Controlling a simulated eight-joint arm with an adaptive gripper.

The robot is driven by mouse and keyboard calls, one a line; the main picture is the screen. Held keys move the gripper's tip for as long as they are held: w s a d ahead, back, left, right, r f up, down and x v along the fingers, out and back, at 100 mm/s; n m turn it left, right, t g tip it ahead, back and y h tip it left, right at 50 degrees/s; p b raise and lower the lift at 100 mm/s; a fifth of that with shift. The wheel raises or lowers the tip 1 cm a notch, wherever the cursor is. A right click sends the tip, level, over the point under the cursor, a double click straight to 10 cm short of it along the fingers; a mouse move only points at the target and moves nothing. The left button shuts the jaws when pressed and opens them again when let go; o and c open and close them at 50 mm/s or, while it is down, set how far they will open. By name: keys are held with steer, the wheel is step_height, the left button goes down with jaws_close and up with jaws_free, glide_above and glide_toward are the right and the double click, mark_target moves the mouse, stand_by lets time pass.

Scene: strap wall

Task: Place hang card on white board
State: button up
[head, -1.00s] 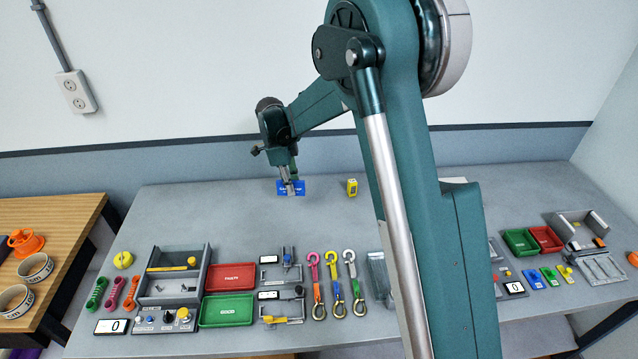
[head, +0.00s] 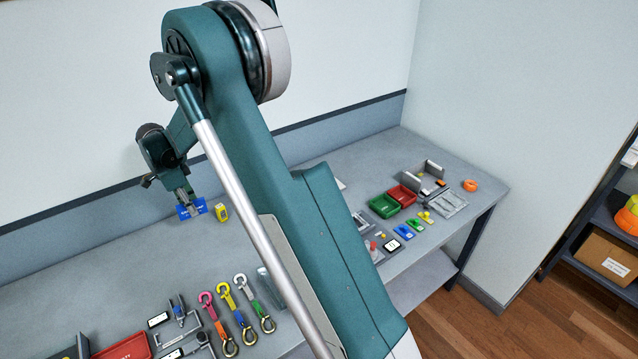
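My gripper (head: 188,202) is at the left of the head view, above the back part of the grey table, pointing down. It is shut on a small blue card (head: 192,209) with white marks, too small to read. The card hangs from the fingers near the tabletop; I cannot tell whether it touches it. A white board (head: 341,185) may be the small pale piece just right of my arm, mostly hidden behind it, so I cannot be sure of it.
A yellow tape measure (head: 222,212) stands right beside the card. Several straps with hooks (head: 239,313) lie at the front. Green (head: 384,205) and red (head: 401,195) trays sit at the right. A shelf (head: 610,230) stands far right. My arm hides the table's middle.

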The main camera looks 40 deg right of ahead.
steer(key=w+d, duration=0.3)
steer(key=d, duration=2.4)
steer(key=s+d, duration=0.2)
steer(key=d, duration=1.1)
steer(key=s+d+r+n+p, duration=0.1)
steer(key=s+d, duration=0.1)
steer(key=d, duration=1.2)
steer(key=shift+s, duration=0.2)
steer(key=shift+f, duration=0.1)
steer(key=shift+f, duration=3)
steer(key=shift+f, duration=1.9)
steer(key=shift+f, duration=0.15)
